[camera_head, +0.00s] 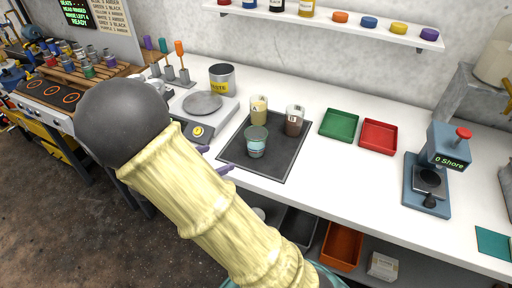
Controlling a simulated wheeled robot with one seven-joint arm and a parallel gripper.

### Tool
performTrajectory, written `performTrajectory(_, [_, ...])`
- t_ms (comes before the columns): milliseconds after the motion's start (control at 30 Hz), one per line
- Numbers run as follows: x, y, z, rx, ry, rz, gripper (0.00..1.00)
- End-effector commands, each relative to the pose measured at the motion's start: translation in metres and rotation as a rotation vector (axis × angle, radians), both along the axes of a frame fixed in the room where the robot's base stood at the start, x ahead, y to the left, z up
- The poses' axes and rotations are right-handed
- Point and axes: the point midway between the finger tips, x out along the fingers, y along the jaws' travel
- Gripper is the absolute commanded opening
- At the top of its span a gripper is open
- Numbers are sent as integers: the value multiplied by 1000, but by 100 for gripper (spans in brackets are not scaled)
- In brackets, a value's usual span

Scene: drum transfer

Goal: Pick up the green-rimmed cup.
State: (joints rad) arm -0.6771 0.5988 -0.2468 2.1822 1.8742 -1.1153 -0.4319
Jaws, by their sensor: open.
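The green-rimmed cup (257,143) stands upright on the front part of a dark tray (287,165) on the white counter. It is a clear cup with a dull green rim and a pale teal lower part. Two more cups stand behind it on the tray: one with cream contents (259,109) and one with brown contents (294,121). My gripper (220,158) shows only as two purple fingertips at the tray's left edge. They are apart, with nothing seen between them, left of the green-rimmed cup. My pale yellow arm hides the rest of the gripper.
A scale (206,106) and a grey waste bin (222,78) stand left of the tray. A green tray (339,124) and a red tray (378,137) lie to the right, then a blue gauge stand (443,150). The counter in front of the coloured trays is clear.

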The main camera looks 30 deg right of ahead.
Motion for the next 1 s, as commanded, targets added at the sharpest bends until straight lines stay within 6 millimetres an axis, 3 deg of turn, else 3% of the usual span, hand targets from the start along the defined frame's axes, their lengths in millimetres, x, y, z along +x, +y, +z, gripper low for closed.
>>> performTrajectory(433, [1, -8, -3, -5, 1, -11, 84])
performTrajectory(1000, [33, -92, -40, -5, 2, -11, 84])
